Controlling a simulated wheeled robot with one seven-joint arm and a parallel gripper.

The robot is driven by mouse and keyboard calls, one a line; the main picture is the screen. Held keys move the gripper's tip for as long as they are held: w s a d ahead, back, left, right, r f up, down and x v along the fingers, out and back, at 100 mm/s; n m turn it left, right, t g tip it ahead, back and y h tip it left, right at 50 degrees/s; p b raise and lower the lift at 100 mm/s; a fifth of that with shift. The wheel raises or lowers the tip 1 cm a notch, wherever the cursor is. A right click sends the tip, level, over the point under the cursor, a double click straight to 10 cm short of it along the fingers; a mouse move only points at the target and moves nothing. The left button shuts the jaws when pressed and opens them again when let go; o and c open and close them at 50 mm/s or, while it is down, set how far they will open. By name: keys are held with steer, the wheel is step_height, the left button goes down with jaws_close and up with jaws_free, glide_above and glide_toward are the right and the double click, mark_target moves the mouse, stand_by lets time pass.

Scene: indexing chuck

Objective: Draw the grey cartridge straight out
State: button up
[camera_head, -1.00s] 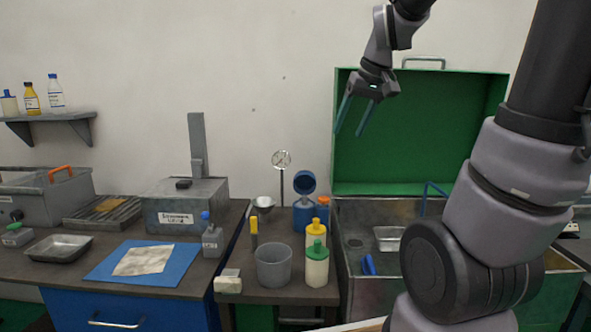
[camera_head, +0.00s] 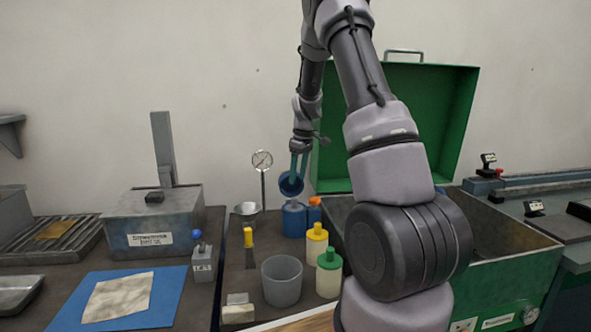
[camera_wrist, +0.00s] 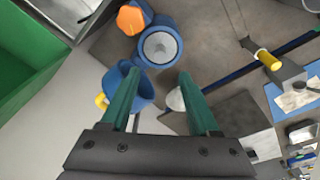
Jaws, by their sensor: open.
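A blue canister (camera_head: 294,222) stands on the bench in the head view, with a blue cup-shaped lid (camera_head: 291,186) tilted above it. In the wrist view the canister (camera_wrist: 163,22) shows a round grey face (camera_wrist: 160,47) inside its rim, which looks like the grey cartridge's end. My gripper (camera_head: 299,168) is open and empty, its teal fingers close to the lid in the head view. In the wrist view my gripper (camera_wrist: 158,73) points toward the canister, and its left finger covers part of the blue lid (camera_wrist: 147,90). I cannot tell whether the fingers touch the lid.
An orange-capped blue bottle (camera_head: 314,213) stands right beside the canister. A pressure gauge on a post (camera_head: 262,161) and a metal funnel (camera_head: 246,212) are to the left. Yellow-capped (camera_head: 316,242) and green-capped (camera_head: 328,272) bottles and a grey cup (camera_head: 282,281) stand in front.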

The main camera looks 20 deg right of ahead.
mark_target(294, 199)
steer(key=f, duration=0.6)
steer(key=w+f, duration=0.1)
steer(key=f, duration=0.1)
steer(key=shift+a+f, duration=0.35)
steer(key=shift+f, duration=0.05)
jaws_close()
